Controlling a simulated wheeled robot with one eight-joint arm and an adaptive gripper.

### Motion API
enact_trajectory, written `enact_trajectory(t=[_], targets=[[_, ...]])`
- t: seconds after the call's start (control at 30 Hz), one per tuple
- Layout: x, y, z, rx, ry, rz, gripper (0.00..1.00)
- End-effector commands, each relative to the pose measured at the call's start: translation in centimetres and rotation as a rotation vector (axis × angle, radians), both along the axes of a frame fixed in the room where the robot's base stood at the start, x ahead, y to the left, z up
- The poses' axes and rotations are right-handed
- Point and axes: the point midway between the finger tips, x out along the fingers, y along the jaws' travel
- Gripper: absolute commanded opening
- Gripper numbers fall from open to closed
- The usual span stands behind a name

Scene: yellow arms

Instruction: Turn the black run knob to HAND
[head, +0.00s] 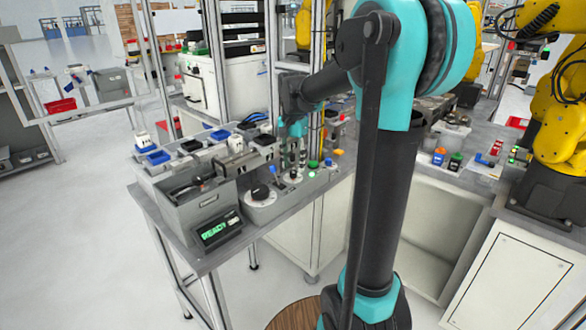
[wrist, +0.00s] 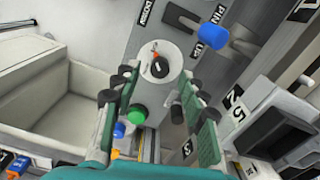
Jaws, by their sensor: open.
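The black run knob (wrist: 159,67) sits on a round pale plate in the wrist view, with a small orange mark at its upper edge. Its label is too small to read, so I cannot tell which setting it points to. My gripper (wrist: 155,88) is open, with one finger on each side of the knob in the picture. The fingertips appear short of the knob, with no contact visible. In the head view my gripper (head: 293,152) hangs low over the panel on the bench and partly hides the controls under it.
A blue-topped lever (wrist: 213,36) stands right of the knob. A READY display (head: 217,229) and a white base with a black top (head: 261,192) are at the bench front. Grey bins (head: 195,200) stand left.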

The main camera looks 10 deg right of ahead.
Motion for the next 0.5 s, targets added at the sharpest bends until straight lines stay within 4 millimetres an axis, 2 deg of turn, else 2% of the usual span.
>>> enact_trajectory(t=[0.2, 0.5], targets=[[0.0, 0.0, -2.0, 0.000, 0.000, 0.000, 0.43], [0.0, 0.0, -2.3, 0.000, 0.000, 0.000, 0.43]])
